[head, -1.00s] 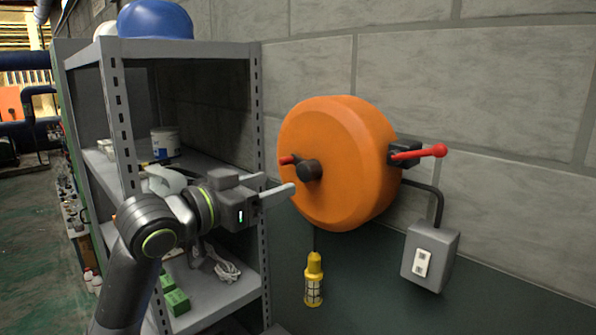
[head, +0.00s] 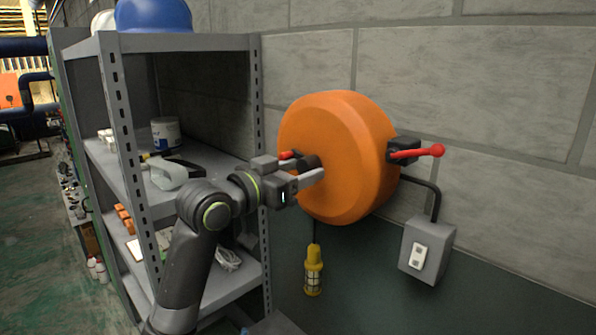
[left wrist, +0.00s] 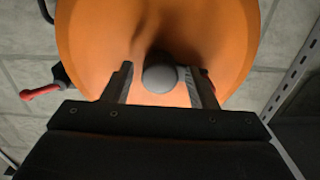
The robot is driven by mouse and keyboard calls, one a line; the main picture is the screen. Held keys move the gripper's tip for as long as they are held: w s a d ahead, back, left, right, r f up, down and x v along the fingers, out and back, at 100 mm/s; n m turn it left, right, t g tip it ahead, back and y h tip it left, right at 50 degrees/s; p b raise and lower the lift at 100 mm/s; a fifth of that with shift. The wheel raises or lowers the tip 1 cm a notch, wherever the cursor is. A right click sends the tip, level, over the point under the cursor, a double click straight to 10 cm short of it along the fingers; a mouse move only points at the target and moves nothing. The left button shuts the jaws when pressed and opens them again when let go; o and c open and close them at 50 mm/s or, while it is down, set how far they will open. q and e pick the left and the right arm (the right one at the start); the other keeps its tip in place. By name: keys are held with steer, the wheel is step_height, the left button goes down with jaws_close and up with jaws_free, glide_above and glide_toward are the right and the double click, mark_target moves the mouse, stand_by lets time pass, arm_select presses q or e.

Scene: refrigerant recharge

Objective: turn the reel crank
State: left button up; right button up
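The orange reel (head: 345,120) hangs on the block wall, and its round face fills the upper left wrist view (left wrist: 90,40). A dark round crank knob (head: 308,161) sticks out from the face, with a short red piece (head: 287,155) beside it, partly hidden by my gripper. My left gripper (head: 297,172) is at the knob. In the left wrist view its two fingers (left wrist: 161,85) stand open on either side of the knob (left wrist: 160,74), with a small gap at each side. I cannot tell how deep the knob sits between them. My right gripper is out of view.
A red-handled lever (head: 430,151) sits on the reel's right side. Below it are a grey switch box (head: 428,250) and a yellow caged lamp (head: 313,270). A metal shelf (head: 112,110) with loose items stands close at left, near my arm.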

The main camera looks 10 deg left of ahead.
arm_select(q)
steer(key=c, duration=0.8)
steer(key=shift+r+n+p, duration=0.2)
steer(key=shift+n+p, duration=0.2)
steer(key=shift+p, duration=0.3)
steer(key=shift+f+n+p, duration=0.15)
steer(key=shift+n+p, duration=0.25)
steer(key=shift+n, duration=0.2)
steer(key=o, duration=1)
